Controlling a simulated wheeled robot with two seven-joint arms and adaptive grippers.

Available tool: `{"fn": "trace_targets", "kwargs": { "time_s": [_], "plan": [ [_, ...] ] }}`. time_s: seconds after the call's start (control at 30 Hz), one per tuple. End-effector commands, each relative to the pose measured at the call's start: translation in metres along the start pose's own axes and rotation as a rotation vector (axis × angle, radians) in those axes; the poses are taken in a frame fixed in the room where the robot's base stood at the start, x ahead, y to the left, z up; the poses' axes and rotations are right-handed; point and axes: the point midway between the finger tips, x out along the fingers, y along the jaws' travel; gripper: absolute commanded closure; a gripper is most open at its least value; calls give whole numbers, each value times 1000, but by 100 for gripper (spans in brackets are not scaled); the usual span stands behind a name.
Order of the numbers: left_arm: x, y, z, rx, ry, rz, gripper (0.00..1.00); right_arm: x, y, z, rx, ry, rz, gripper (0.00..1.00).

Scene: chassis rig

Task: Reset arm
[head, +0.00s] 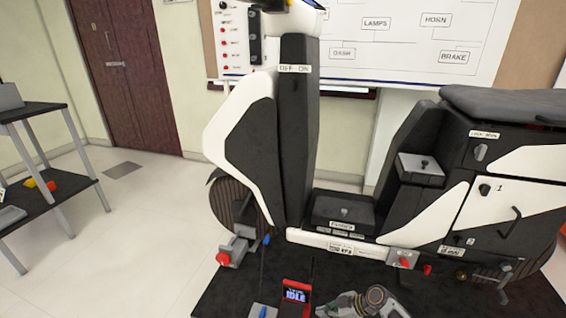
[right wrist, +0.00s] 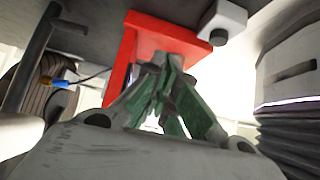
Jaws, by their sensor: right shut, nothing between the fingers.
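My right gripper (head: 330,305) is low at the bottom edge of the head view, in front of the black and white scooter-like rig (head: 245,130). In the right wrist view its green-padded fingers (right wrist: 163,78) are shut with nothing between them. The fingertips overlap a red bracket-like part (right wrist: 128,60) in that view; I cannot tell whether they touch it. My left gripper is in neither view.
A red unit with an IDLE display (head: 296,292) stands just left of my right gripper. A blue connector (right wrist: 54,82) hangs near a wheel (right wrist: 38,95). A shelf (head: 40,125) stands at the left. The floor (head: 130,225) between shelf and rig is clear.

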Motion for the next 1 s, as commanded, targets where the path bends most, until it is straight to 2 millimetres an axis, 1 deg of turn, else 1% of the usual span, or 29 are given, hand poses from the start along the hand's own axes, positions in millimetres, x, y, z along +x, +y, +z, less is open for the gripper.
{"fn": "trace_targets", "kwargs": {
  "time_s": [0.17,0.57,0.77,1.0],
  "plan": [
    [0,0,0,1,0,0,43,0,-1,0,0,0,-1,100],
    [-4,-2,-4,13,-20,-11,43,5,-23,-9,22,-20,-27,100],
    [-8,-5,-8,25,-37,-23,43,8,-41,-17,44,-39,-45,100],
    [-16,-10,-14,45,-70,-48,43,8,-72,-31,90,-83,-60,100]
  ]
}}
